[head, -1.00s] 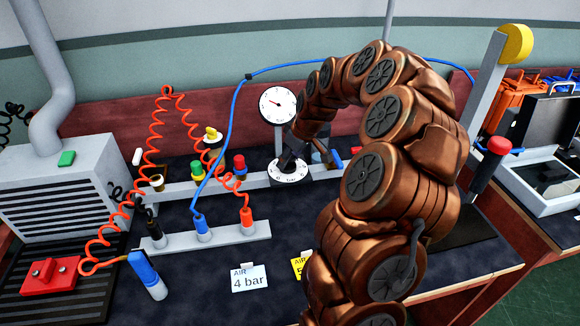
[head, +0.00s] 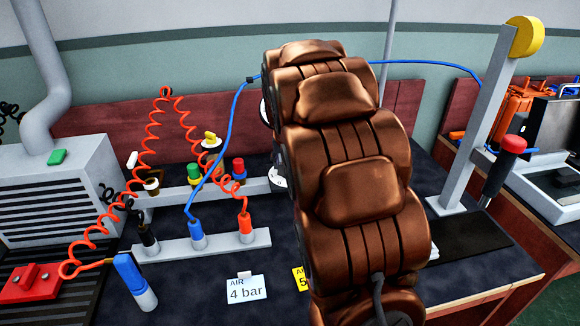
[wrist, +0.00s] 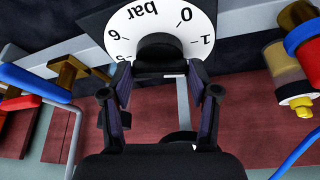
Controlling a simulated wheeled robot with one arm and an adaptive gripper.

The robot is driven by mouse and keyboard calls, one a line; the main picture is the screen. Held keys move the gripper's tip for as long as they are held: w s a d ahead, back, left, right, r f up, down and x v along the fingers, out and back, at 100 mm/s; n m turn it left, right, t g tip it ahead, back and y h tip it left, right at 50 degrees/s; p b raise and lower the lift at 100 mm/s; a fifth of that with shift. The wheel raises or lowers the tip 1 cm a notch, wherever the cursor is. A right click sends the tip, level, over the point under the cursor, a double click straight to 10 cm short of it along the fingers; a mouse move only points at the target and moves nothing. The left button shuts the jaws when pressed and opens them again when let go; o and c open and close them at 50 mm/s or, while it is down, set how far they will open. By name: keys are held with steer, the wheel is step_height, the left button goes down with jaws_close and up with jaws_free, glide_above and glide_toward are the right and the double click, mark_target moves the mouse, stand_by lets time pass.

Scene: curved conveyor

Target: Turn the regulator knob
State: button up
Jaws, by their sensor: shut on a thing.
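The black regulator knob (wrist: 160,52) sits in the middle of a white dial (wrist: 128,22), marked in bar, at the top of the wrist view. The dial's figures appear upside down there. My gripper (wrist: 161,74) has its two dark fingers on either side of the knob and is shut on it. In the head view my arm covers the gripper and nearly all of the regulator; a thin edge of the dial (head: 277,181) shows. The round gauge (head: 264,112) is mostly hidden too, so its needle cannot be read.
A white card (head: 247,289) reads "AIR 4 bar"; a yellow card (head: 299,279) is partly covered. Coiled orange hoses (head: 155,140) and a blue hose (head: 228,130) rise left of my arm. A grey post (head: 470,135) with a red-topped handle stands right.

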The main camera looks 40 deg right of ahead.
steer(key=m+g, duration=0.1)
steer(key=m, duration=0.1)
steer(key=m+h+b, duration=0.1)
steer(key=m, duration=0.2)
steer(key=shift+w+m+g, duration=0.1)
steer(key=shift+m+g, duration=0.2)
steer(key=shift+g, duration=0.1)
steer(key=shift+a, duration=0.1)
steer(key=o, duration=1.1)
steer(key=shift+o, duration=0.2)
steer(key=shift+r, duration=0.15)
steer(key=v, duration=1.2)
steer(key=shift+a, duration=0.15)
